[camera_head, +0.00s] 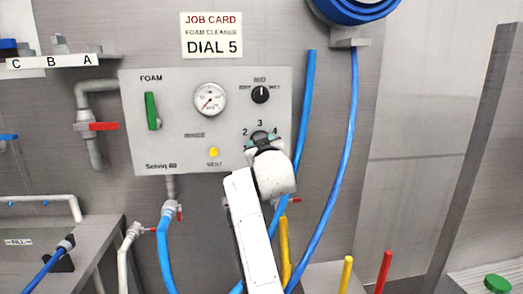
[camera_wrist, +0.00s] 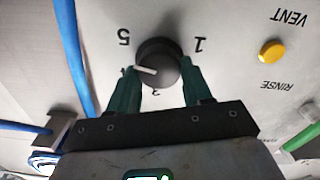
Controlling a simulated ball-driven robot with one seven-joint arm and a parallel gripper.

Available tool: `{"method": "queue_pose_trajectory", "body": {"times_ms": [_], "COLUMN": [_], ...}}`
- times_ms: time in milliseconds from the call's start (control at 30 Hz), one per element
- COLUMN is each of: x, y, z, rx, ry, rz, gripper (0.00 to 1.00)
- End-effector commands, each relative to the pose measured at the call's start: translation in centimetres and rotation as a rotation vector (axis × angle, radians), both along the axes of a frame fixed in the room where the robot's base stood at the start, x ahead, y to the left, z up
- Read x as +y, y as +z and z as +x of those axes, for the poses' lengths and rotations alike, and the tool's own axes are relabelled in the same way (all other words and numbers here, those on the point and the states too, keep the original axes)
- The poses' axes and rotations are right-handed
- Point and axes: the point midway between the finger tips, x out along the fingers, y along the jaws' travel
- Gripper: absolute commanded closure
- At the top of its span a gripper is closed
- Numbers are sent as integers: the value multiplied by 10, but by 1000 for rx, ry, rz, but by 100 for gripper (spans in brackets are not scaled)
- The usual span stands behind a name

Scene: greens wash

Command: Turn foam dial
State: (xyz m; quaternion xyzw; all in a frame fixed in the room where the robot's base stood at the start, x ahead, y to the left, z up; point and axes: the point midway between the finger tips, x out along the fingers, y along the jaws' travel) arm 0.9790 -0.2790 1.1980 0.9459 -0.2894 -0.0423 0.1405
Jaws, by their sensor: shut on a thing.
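The foam dial (camera_wrist: 157,58) is a round black knob with a white pointer line, on the grey panel (camera_head: 180,85). In the wrist view, which is nearly upside down, the pointer aims left, towards the partly covered 4; the 5 is at upper left and the 1 at right. My gripper (camera_wrist: 160,72) is shut on the dial, one green finger on each side. In the head view my gripper (camera_head: 262,138) covers most of the dial; 2, 3 and 4 show around it. The job card (camera_head: 211,36) above reads "FOAM CLEANER DIAL 5".
The panel also bears a green handle (camera_head: 152,111), a gauge (camera_head: 210,99), a smaller black knob (camera_head: 260,95) and a yellow vent button (camera_head: 213,152). Blue hoses (camera_head: 346,150) hang to the right of the panel, close to my arm.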

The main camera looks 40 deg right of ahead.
Motion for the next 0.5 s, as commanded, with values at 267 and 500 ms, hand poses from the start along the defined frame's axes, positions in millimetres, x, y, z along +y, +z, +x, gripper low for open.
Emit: {"method": "queue_pose_trajectory", "body": {"times_ms": [267, 500], "x": [-1, -1], "y": [-5, -5], "z": [0, 0], "rx": [-100, -148], "ry": [-2, -2], "rz": [160, 234], "gripper": [81, 81]}}
